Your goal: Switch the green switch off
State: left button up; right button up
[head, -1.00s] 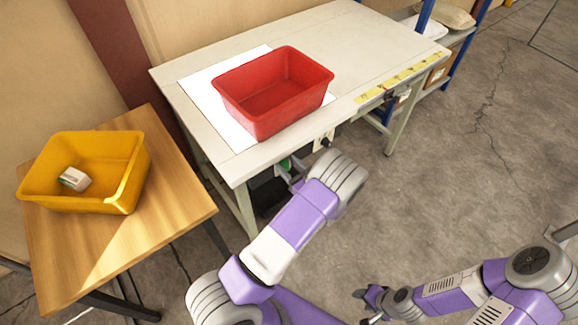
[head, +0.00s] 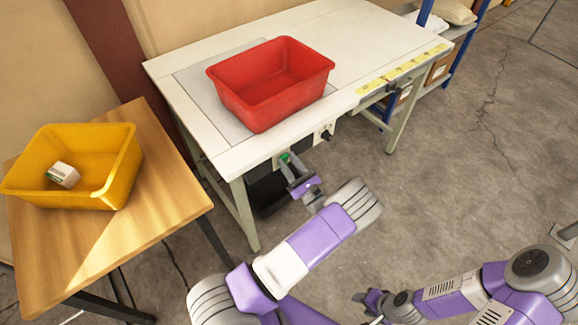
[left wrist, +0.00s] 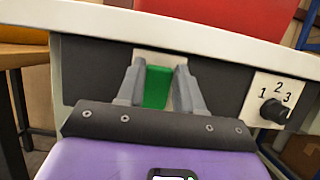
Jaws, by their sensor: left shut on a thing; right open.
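The green switch (left wrist: 158,87) sits on a pale plate on the dark front panel under the white table's edge. It also shows in the head view (head: 284,158). My left gripper (left wrist: 156,80) has one finger on each side of the switch and is shut on it. In the head view, my left gripper (head: 291,167) is at the table's front, just under the top. My right gripper (head: 365,304) is open over the floor, low in the picture, away from the table.
A red bin (head: 252,110) stands on a grey panel (head: 190,88) in the white table (head: 370,40). A numbered dial (left wrist: 274,109) is right of the switch. A yellow bin (head: 110,192) with a small white box (head: 62,174) is on the wooden table (head: 160,225).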

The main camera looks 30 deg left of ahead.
pick_arm(q)
jog(key=shift+f, duration=0.1)
jog(key=o, duration=1)
jog(key=shift+o, duration=0.2)
jog(key=p+v, duration=0.1)
jog(key=v, duration=0.6)
jog(key=shift+s+d, duration=0.15)
jog(key=shift+d, duration=0.05)
jog(key=shift+f, duration=0.1)
